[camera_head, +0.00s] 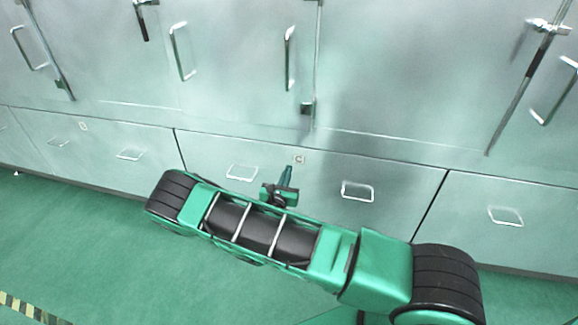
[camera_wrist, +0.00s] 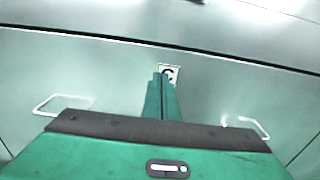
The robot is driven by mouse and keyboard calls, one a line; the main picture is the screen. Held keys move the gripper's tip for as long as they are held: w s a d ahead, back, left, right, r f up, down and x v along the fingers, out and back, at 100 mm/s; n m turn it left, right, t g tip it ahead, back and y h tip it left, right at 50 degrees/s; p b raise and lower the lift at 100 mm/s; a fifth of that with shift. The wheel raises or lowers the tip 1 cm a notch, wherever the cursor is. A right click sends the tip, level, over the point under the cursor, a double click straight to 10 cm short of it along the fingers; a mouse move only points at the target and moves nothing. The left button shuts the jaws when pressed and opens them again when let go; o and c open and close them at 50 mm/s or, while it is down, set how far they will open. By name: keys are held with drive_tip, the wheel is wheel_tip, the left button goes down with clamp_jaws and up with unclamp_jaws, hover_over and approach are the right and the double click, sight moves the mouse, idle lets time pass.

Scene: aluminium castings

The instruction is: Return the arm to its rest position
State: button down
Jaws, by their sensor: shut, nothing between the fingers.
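My arm stretches across the lower middle of the head view, green with black joints. My gripper (camera_head: 287,172) is shut and empty, a narrow green pair of fingers in front of a metal drawer front (camera_head: 330,172) marked with a small "C" label. In the wrist view my gripper (camera_wrist: 161,82) points up towards that drawer front (camera_wrist: 215,85), its tips just below the label (camera_wrist: 169,73). Whether the tips touch the drawer front cannot be told.
The drawer has two wire handles (camera_head: 242,172) (camera_head: 357,191), one either side of my gripper. Tall metal cabinet doors (camera_head: 400,70) with bar handles stand above. Green floor (camera_head: 80,235) is clear at left, with a striped yellow-black line (camera_head: 30,308) at the lower left.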

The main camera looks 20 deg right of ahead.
drive_tip(key=v, duration=0.6)
drive_tip(key=s+d+r+m+g, duration=0.7)
drive_tip(key=d+m+g, duration=0.1)
drive_tip(key=d+m, duration=0.25)
drive_tip(key=s+d+r+m+g, duration=0.6)
drive_tip(key=s+d+m+g, duration=0.15)
drive_tip(key=d+m, duration=0.35)
drive_tip(key=s+a+r+m+y, duration=0.2)
drive_tip(key=s+r+m+y, duration=0.1)
drive_tip(key=s, duration=0.5)
drive_tip(key=s+a+r+m+y, duration=0.2)
drive_tip(key=s+r+m, duration=0.4)
drive_tip(key=s, duration=0.3)
drive_tip(key=s+a+r+m+y, duration=0.2)
drive_tip(key=s+r+m+y, duration=0.3)
drive_tip(key=s, duration=0.4)
drive_tip(key=shift+a+r, duration=0.35)
drive_tip(key=shift+t, duration=0.25)
